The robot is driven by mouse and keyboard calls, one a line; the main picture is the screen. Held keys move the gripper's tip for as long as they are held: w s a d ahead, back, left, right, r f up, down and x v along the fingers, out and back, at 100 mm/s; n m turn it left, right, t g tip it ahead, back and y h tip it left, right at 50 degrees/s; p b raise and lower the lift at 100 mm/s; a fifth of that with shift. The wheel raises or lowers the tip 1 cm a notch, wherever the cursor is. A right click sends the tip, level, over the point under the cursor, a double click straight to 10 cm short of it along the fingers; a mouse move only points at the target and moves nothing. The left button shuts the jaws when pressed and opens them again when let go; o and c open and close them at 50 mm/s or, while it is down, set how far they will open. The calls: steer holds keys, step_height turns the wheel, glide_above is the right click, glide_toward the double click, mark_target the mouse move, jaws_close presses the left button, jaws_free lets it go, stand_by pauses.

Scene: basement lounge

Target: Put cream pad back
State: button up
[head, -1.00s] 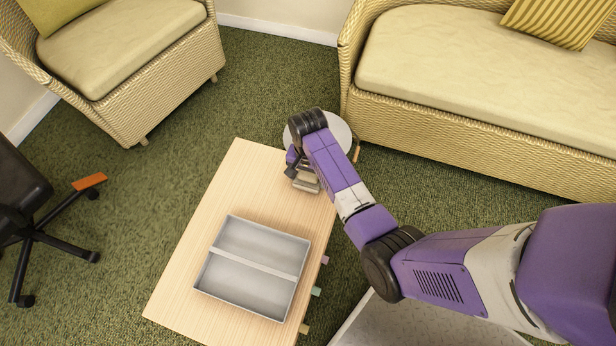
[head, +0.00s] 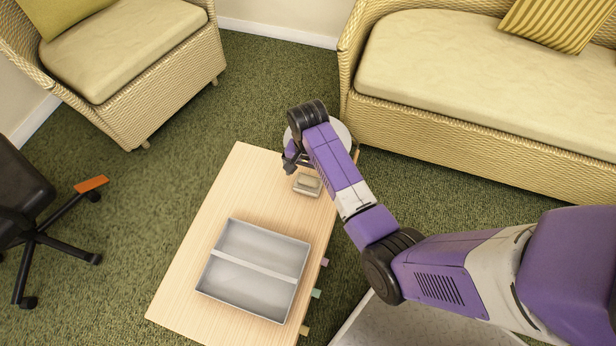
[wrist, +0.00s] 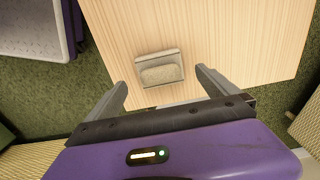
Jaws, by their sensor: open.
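The cream pad (head: 308,181) is a small beige block at the far end of the wooden table. It sits in or on a small pale holder (head: 299,191); I cannot tell how deep. In the wrist view the pad (wrist: 161,74) shows as a rough tan block with the holder's pale rim (wrist: 157,54) along its far side. My gripper (head: 290,166) is open and empty, just beyond and left of the pad in the head view. In the wrist view its two fingers (wrist: 161,77) stand apart on either side of the pad, not touching it.
A grey two-compartment tray (head: 268,246), empty, lies on the wooden table (head: 215,228). Small coloured tabs (head: 316,293) stick out at the table's right edge. A round white top (head: 343,134) stands behind my wrist. A wicker sofa (head: 470,125) and armchair (head: 150,85) are beyond.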

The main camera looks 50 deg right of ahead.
step_height(320, 180, up, 8)
steer(key=p, duration=0.2)
steer(key=n+t+h, duration=0.3)
steer(key=n+t, duration=0.4)
steer(key=n, duration=0.1)
glide_toward(308, 179)
steer(key=s, duration=0.8)
steer(key=s+a+r+n+t+y, duration=0.1)
steer(key=s+a+r, duration=0.3)
steer(key=r, duration=0.4)
steer(key=s+a+r+n+t+y, duration=0.1)
steer(key=s+a+r+t, duration=0.3)
steer(key=r, duration=0.4)
steer(key=s+a+r+n+t+y, duration=0.1)
steer(key=s+a+r+n+t, duration=0.2)
steer(key=r, duration=0.6)
steer(key=shift+s+a+n, duration=0.3)
steer(key=shift+s+a, duration=0.25)
steer(key=shift+a, duration=0.1)
steer(key=shift+r, duration=0.15)
